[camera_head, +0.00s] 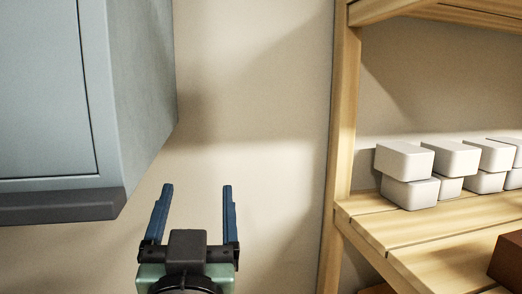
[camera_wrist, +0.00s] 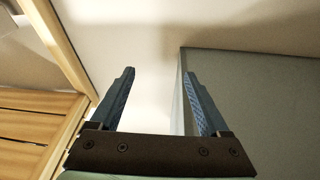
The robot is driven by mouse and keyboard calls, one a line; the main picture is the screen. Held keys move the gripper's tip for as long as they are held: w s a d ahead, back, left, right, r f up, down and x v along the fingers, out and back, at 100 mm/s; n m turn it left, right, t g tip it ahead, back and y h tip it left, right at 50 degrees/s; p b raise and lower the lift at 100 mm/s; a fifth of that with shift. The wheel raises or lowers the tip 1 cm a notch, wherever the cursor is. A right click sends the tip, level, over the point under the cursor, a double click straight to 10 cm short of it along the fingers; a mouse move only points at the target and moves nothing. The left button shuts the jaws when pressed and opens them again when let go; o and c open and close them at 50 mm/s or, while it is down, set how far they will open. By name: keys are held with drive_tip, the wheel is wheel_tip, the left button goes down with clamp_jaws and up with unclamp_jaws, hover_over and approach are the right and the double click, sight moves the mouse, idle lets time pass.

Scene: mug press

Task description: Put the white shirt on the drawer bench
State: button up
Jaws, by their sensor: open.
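My gripper (camera_head: 191,215) is open and empty, with its two blue fingers spread apart, in front of the bare wall in the head view. It also shows in the wrist view (camera_wrist: 158,100), with nothing between the fingers. No white shirt and no drawer bench can be made out in either view.
A grey-blue cabinet (camera_head: 50,100) with a dark lower edge hangs at the left of the head view. A wooden shelf rack (camera_head: 340,120) stands at the right, holding several white blocks (camera_head: 404,160). A brown object (camera_head: 508,262) is partly visible at the lower right. Bare wall lies between cabinet and rack.

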drive_tip(key=s+d+r+t+h, duration=0.1)
drive_tip(key=s+d+r+t, duration=0.2)
drive_tip(key=r, duration=0.5)
drive_tip(key=s+d+r+t+h, duration=0.2)
drive_tip(key=s+d+r+t, duration=0.1)
drive_tip(key=s+d+r, duration=0.2)
wheel_tip(320, 180, up, 3)
drive_tip(key=s, duration=0.2)
drive_tip(key=shift+s+d+m+t, duration=0.3)
drive_tip(key=shift+s+d+m, duration=0.05)
drive_tip(key=shift+d+m, duration=0.05)
